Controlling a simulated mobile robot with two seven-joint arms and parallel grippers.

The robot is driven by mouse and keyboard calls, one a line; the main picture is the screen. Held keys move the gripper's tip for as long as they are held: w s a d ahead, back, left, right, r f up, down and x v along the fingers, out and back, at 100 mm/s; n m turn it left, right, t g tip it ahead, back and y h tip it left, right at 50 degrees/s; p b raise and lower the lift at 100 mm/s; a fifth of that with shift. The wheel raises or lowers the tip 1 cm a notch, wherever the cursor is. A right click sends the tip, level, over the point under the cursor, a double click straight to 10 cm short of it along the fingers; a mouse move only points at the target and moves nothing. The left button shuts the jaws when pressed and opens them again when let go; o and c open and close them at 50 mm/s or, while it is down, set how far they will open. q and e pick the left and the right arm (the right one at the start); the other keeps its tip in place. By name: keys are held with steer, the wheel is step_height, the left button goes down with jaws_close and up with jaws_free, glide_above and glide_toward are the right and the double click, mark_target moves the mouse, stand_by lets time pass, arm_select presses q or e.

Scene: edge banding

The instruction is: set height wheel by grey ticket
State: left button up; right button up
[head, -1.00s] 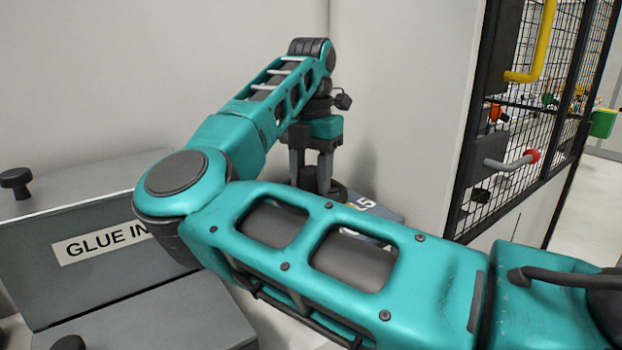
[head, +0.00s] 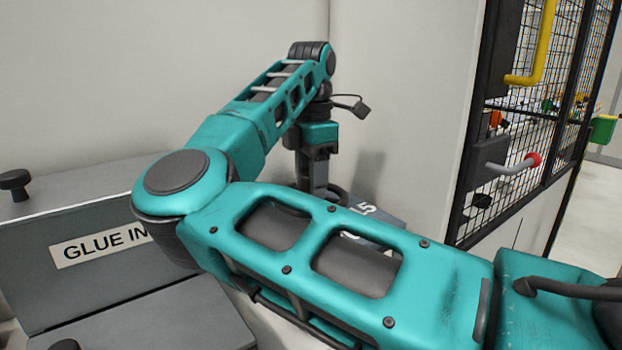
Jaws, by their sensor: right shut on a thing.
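My right gripper (head: 318,182) points down at the end of my teal arm, in the middle of the head view. It is shut on a dark round wheel (head: 340,195), of which only part of the rim shows beside the fingers. Below the wheel is a blue-grey plate (head: 392,228) with white digits ending in 5. My forearm covers the plate's near part and some of the digits. I cannot make out a grey ticket. My left gripper is out of view.
A grey machine housing (head: 60,290) with a "GLUE IN..." label (head: 98,246) and a black knob (head: 15,184) is at left. At right stand a black mesh guard (head: 515,135), a yellow handle (head: 540,50) and a red-tipped lever (head: 515,164). A pale wall is behind.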

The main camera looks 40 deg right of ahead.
stand_by(0.3)
steer(key=o, duration=1)
steer(key=shift+o, duration=0.2)
steer(key=shift+r, duration=0.1)
step_height(320, 180, up, 13)
steer(key=p, duration=0.2)
steer(key=shift+f, duration=0.2)
